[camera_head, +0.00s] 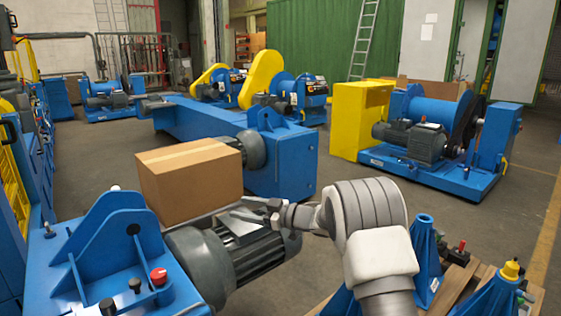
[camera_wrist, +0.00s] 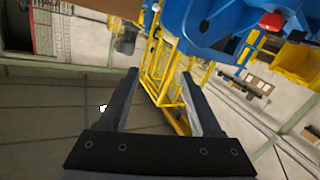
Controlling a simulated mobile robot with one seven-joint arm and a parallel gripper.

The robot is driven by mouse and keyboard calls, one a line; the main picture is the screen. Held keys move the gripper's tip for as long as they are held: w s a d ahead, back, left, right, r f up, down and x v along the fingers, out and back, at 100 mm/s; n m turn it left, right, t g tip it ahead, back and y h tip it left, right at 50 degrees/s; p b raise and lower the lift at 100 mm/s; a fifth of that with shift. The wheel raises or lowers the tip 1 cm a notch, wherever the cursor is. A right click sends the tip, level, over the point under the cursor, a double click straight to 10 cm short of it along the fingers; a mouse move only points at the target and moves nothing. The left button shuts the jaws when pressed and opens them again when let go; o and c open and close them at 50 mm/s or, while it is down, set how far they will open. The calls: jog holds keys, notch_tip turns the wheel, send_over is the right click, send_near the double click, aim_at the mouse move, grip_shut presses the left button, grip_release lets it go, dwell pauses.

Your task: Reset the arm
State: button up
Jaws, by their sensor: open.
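My gripper (camera_head: 262,212) is at the end of my grey and white arm, near the middle of the head view. It is beside the right side of a cardboard box (camera_head: 188,182) and above a dark grey motor (camera_head: 240,252). In the wrist view my gripper (camera_wrist: 160,85) shows two dark fingers spread apart with nothing between them. The wrist view is tilted. Beyond the fingers it shows a yellow frame (camera_wrist: 165,60) and part of a blue machine (camera_wrist: 215,20). Whether the fingers touch the box or motor, I cannot tell.
A blue machine with a red button (camera_head: 158,276) stands at the front left. A long blue machine (camera_head: 285,160) lies behind the box. Blue stands (camera_head: 425,262) on a wooden pallet are close to my arm at the right. Open floor (camera_head: 345,170) lies between the machines.

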jog(key=d+r+m+t+h, duration=0.7)
jog(key=d+r+h, duration=0.1)
jog(key=d+r, duration=0.55)
jog(key=s+d+r+m+h, duration=0.45)
jog(key=s+d+h, duration=0.25)
jog(key=s+d, duration=0.2)
jog(key=s+d+f+m+g+h, duration=0.15)
jog(key=s+f+g, duration=0.35)
jog(key=s, duration=1.2)
jog(key=s+d+f+m+g+y, duration=0.1)
jog(key=s+f+m+g, duration=0.35)
jog(key=s, duration=1.15)
notch_tip(320, 180, up, 21)
jog(key=s+n+t+p, duration=0.1)
jog(key=p, duration=2.2)
jog(key=shift+s+a+n, duration=0.2)
jog(key=shift+a+n, duration=0.05)
jog(key=shift+n, duration=0.1)
jog(key=shift+f, duration=0.2)
jog(key=shift+c, duration=1.2)
jog(key=shift+a, duration=0.1)
